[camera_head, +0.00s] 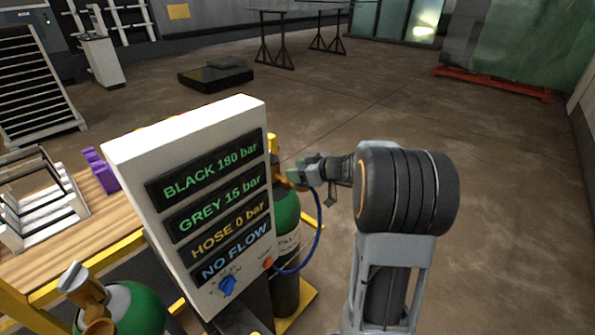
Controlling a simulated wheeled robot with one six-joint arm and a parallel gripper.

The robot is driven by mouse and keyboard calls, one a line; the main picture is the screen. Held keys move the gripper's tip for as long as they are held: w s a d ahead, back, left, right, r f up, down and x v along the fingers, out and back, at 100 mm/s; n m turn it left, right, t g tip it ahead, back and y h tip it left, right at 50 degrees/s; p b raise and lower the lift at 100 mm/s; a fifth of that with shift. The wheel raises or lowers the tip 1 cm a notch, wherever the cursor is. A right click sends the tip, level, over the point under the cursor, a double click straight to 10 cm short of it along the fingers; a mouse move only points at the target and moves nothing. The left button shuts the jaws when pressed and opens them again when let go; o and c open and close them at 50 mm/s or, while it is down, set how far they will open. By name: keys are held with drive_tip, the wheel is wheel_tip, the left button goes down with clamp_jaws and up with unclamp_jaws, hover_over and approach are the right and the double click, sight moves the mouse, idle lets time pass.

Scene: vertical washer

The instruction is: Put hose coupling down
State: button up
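My gripper (305,172) is right of the white display panel (190,160), beside the top of a green-shouldered gas cylinder (285,210). Its fingers are small here and overlap the brass valve parts, so I cannot tell whether they are open or shut. A blue hose (318,235) curves from an orange fitting (268,263) at the panel's lower right up to just under my gripper. The hose coupling at its upper end is not clearly visible; it is at or behind the fingers.
A second green-and-grey cylinder (135,308) with a brass valve stands at the front left. A wooden-topped yellow bench (85,235) bears a white rack (45,205) and purple blocks (100,170). A blue knob (227,286) is on the panel. The floor behind is largely open.

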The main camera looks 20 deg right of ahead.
drive_tip(key=shift+o, duration=0.7)
drive_tip(key=shift+r, duration=0.15)
drive_tip(key=b+v, duration=0.3)
drive_tip(key=v, duration=0.8)
drive_tip(key=s+a+f+m+g+h, duration=0.3)
drive_tip(key=s+a+f+h, duration=0.1)
drive_tip(key=s+a, duration=0.3)
drive_tip(key=s+a+f+m+g+h, duration=0.3)
drive_tip(key=s+a+f+m+g, duration=0.1)
drive_tip(key=s+a, duration=0.4)
drive_tip(key=shift+a+f+h, duration=0.4)
drive_tip(key=shift+a+f, duration=0.05)
drive_tip(key=shift+a, duration=0.3)
idle(1.0)
